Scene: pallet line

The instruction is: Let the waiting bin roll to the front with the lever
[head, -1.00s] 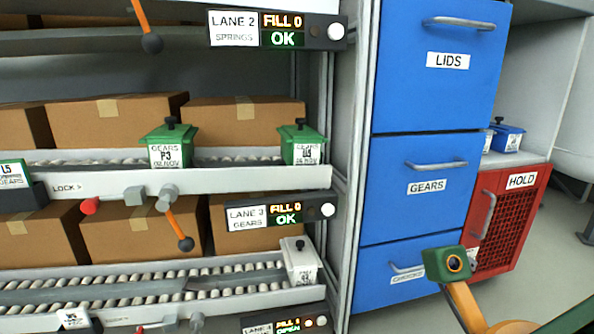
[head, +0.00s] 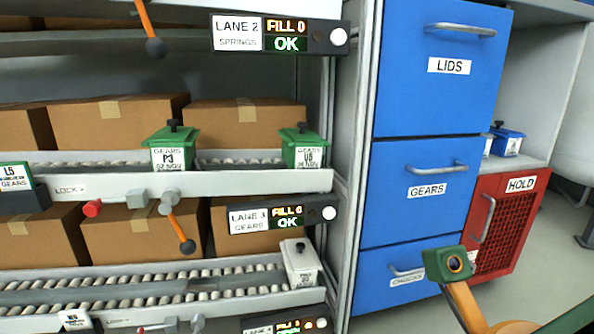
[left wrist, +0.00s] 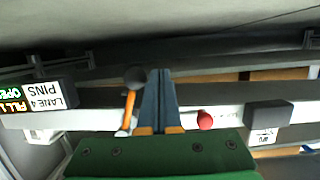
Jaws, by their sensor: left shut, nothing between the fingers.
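My left gripper (left wrist: 159,100) is shut and empty in the left wrist view, beside the orange lever (left wrist: 130,108) with a dark ball end on the lane 4 rail. That view looks upside down; I cannot tell whether finger and lever touch. A red knob (left wrist: 205,120) is on the same rail, on the gripper's other side. The lane 4 sign (left wrist: 52,95) reads PINS and OPEN. In the head view a white bin (head: 300,262) stands at lane 4's front end. On lane 3, a green bin P3 (head: 173,150) sits behind another green bin (head: 303,147) at the front.
The lane 3 lever (head: 181,230) hangs below its rail, with a red knob (head: 92,208) to its left. Cardboard boxes (head: 115,125) stand behind the lanes. Blue drawers (head: 427,170) and a red HOLD crate (head: 510,225) are at the right.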

